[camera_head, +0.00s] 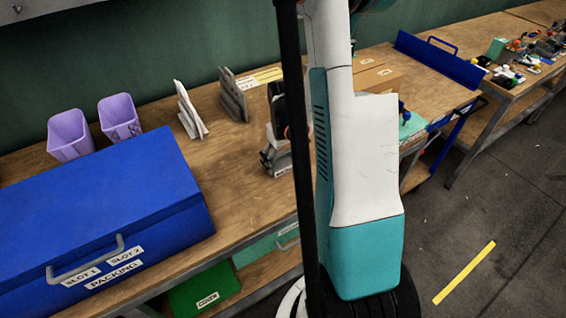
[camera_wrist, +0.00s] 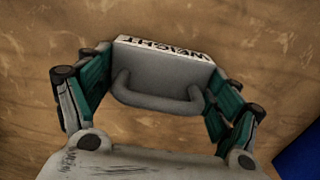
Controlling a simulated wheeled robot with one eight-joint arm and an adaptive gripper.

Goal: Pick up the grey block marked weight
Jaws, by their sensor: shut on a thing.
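The grey block marked WEIGHT (camera_wrist: 165,66) is in the middle of the wrist view, with a curved grey handle and black letters on a white label along its far edge. My gripper (camera_wrist: 160,82) is shut on it, one teal-and-grey finger at each side. In the head view my gripper (camera_head: 276,152) is low over the middle of the bench, partly hidden by my arm. The block is hard to make out there. I cannot tell whether it touches the wood.
A large blue case (camera_head: 100,215) labelled PACKING stands on the wooden bench at left. Two purple bins (camera_head: 68,136) and grey upright plates (camera_head: 190,110) stand behind. Cardboard boxes (camera_head: 375,78) and a blue tray (camera_head: 440,60) are to the right. Bare wood (camera_head: 225,155) lies left of my gripper.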

